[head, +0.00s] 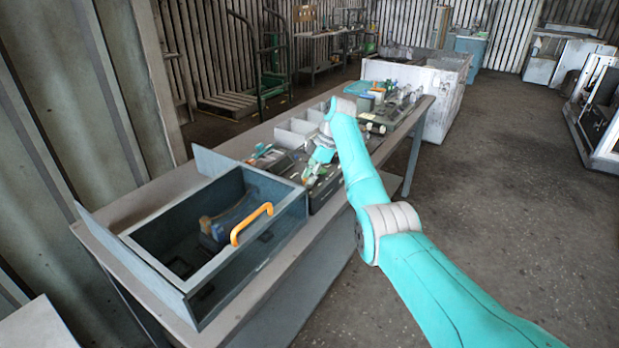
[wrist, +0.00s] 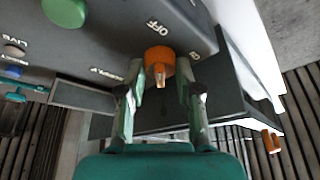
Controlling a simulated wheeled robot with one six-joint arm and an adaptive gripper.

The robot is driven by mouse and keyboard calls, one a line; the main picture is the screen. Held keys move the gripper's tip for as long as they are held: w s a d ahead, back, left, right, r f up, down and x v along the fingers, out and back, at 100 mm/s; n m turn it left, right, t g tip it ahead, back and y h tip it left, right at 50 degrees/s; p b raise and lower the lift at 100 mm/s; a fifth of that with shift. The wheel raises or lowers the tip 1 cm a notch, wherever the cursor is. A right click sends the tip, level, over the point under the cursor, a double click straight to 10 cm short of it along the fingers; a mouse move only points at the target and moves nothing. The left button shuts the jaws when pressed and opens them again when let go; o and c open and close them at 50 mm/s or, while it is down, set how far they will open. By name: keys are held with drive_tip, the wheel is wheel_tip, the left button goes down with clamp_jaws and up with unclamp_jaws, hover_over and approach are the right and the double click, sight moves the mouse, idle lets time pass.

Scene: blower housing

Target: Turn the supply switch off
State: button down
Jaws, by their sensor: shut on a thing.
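The supply switch (wrist: 159,60) is an orange knob with a narrow raised grip, on a dark grey panel (wrist: 105,35) in the wrist view. An "OFF" label is printed above it, and a partly readable label to its left looks like "SUPPLY". My gripper (wrist: 160,82) has one finger on each side of the knob and is shut on it. The narrow grip points down in the picture, away from "OFF". In the head view my gripper (head: 315,172) reaches down over the equipment on the bench, and the knob cannot be made out there.
A green button (wrist: 66,10) and a "LIVE" marking are on the panel's left. A grey open box (head: 150,262) with an orange handle (head: 251,224) stands at the bench's near end. Other parts crowd the far end. Open floor (head: 500,190) lies to the right.

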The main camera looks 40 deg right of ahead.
idle(0.3)
drive_tip(key=c, duration=0.8)
unclamp_jaws()
drive_tip(key=shift+f, duration=0.1)
drive_tip(key=v, duration=1.2)
drive_tip(key=shift+d, duration=0.1)
